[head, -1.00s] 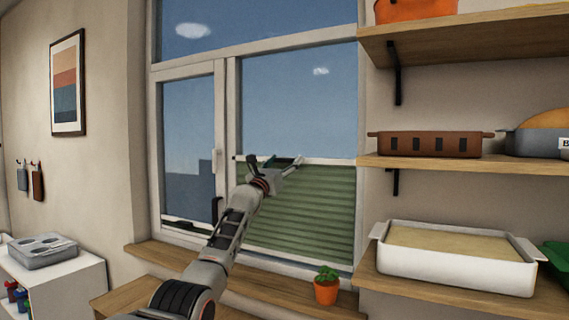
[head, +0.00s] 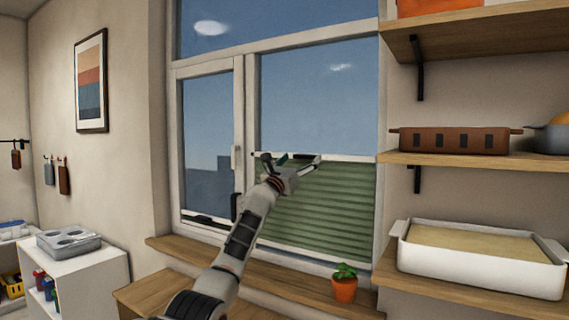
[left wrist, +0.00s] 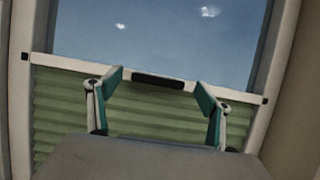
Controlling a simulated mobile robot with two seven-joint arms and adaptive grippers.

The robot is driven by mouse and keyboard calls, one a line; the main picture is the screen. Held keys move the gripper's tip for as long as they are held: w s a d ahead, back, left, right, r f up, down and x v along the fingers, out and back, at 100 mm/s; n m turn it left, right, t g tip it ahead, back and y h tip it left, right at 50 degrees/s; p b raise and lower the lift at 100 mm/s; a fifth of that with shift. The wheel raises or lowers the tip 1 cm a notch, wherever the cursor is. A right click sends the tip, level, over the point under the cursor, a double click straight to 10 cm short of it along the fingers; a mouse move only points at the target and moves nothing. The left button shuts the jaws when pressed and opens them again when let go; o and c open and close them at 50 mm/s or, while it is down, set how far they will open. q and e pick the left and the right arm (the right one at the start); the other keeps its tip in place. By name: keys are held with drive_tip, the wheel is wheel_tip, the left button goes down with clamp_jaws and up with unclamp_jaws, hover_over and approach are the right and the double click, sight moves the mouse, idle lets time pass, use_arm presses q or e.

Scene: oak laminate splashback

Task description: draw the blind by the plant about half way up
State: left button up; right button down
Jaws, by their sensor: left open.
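The green pleated blind (head: 335,205) covers the lower part of the right window pane, with a pale rail along its top edge and sky above it. The potted plant (head: 344,283) stands on the sill below it. My left gripper (head: 293,161) is at the rail, left of its middle in the head view. In the left wrist view the gripper (left wrist: 159,82) is open, its teal-padded fingers on either side of the rail's dark handle (left wrist: 158,81), apart from it. The rail (left wrist: 62,64) looks slightly tilted there. My right gripper is out of view.
Wooden shelves (head: 480,157) with dishes stand close on the right. A white cabinet (head: 95,285) with a grey tray (head: 70,241) is at the left.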

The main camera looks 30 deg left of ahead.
use_arm(q)
drive_tip(key=s, duration=1.1)
drive_tip(key=shift+d, duration=0.3)
